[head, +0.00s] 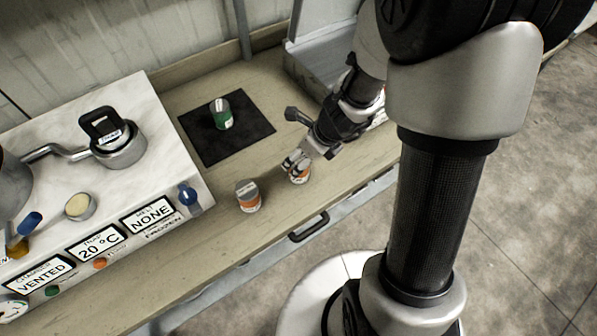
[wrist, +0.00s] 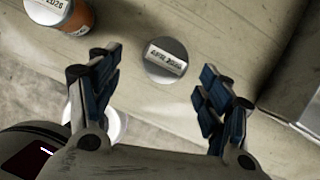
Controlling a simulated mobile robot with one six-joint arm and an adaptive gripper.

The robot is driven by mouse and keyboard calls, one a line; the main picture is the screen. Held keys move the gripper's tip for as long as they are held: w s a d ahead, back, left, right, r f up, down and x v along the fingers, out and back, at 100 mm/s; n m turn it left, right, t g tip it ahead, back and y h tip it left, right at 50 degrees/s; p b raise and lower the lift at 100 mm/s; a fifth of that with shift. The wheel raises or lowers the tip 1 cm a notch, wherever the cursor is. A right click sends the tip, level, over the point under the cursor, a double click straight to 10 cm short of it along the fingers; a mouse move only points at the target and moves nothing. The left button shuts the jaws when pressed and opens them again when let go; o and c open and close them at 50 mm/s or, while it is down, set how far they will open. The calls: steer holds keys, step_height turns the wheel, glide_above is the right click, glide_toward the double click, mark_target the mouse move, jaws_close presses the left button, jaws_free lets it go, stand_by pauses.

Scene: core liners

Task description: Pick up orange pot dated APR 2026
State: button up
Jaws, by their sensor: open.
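An orange pot (head: 299,176) stands on the bench directly under my gripper (head: 296,162), which partly hides it. In the wrist view its round grey lid (wrist: 151,70) lies between and beyond my open fingers (wrist: 158,84), with clear space on both sides. A second orange pot (head: 248,199) with a grey lid stands to the left. It also shows at the top left of the wrist view (wrist: 78,20), its lid label cut off and ending in "2026".
A green pot (head: 222,119) stands on a black mat (head: 200,143) behind. A white freeze-drying unit (head: 150,180) with display plates fills the left. A grey metal tray (head: 310,65) is at the back right. A dark handle (head: 309,227) sits on the bench front.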

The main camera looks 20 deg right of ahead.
mark_target(300, 160)
steer(key=b+x, duration=0.2)
steer(key=x, duration=0.1)
steer(key=b+x, duration=0.1)
steer(key=x, duration=0.1)
steer(key=shift+w+d+f, duration=0.2)
steer(key=shift+d+f, duration=0.05)
steer(key=shift+d, duration=0.05)
steer(key=shift+w+a+f+b, duration=0.15)
steer(key=shift+w+f+b, duration=0.05)
steer(key=shift+f+b, duration=0.15)
steer(key=shift+r, duration=0.1)
steer(key=c, duration=1.2)
